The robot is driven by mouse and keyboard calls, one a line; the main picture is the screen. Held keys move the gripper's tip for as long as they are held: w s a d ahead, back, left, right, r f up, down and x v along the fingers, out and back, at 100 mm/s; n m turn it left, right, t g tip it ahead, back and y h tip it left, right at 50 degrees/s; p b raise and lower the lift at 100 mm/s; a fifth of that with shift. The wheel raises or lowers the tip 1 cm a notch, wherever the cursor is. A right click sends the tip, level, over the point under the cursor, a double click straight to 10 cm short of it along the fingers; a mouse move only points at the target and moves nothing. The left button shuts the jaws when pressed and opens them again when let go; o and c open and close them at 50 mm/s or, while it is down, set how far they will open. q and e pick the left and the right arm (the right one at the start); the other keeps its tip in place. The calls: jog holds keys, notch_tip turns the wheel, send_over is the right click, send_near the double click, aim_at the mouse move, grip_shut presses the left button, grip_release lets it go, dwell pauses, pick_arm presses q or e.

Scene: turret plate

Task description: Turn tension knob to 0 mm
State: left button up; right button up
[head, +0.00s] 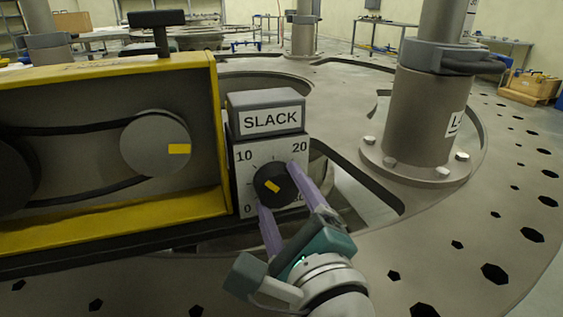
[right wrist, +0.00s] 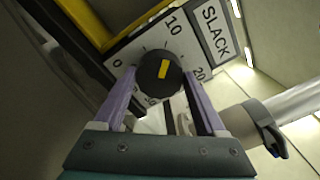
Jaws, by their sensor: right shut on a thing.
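The tension knob (head: 285,184) is a black round knob on a white dial plate (head: 243,180) under a "SLACK" label (head: 270,119). The plate shows 0 at lower left, 10 at upper left and 20 at upper right; the lower right number is mostly hidden by a finger. The yellow mark on the knob points roughly towards 10, as the right wrist view of the knob (right wrist: 151,80) also shows. My right gripper (head: 277,187) is shut on the knob, with one purple finger on each side. My left gripper is not in view.
A yellow-framed housing (head: 110,75) with a belt and a grey pulley (head: 150,145) stands left of the dial. A thick grey post (head: 425,115) with a bolted flange rises at right. The round metal plate (head: 470,230) has many holes.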

jog(key=n, duration=0.3)
jog(key=shift+n+p, duration=0.35)
jog(key=shift+n, duration=0.05)
jog(key=n, duration=0.3)
jog(key=shift+n+p, duration=0.3)
jog(key=n, duration=0.4)
jog(key=shift+p, duration=0.3)
jog(key=shift+f+n, duration=0.1)
jog(key=shift+n, duration=1)
jog(key=o, duration=1.3)
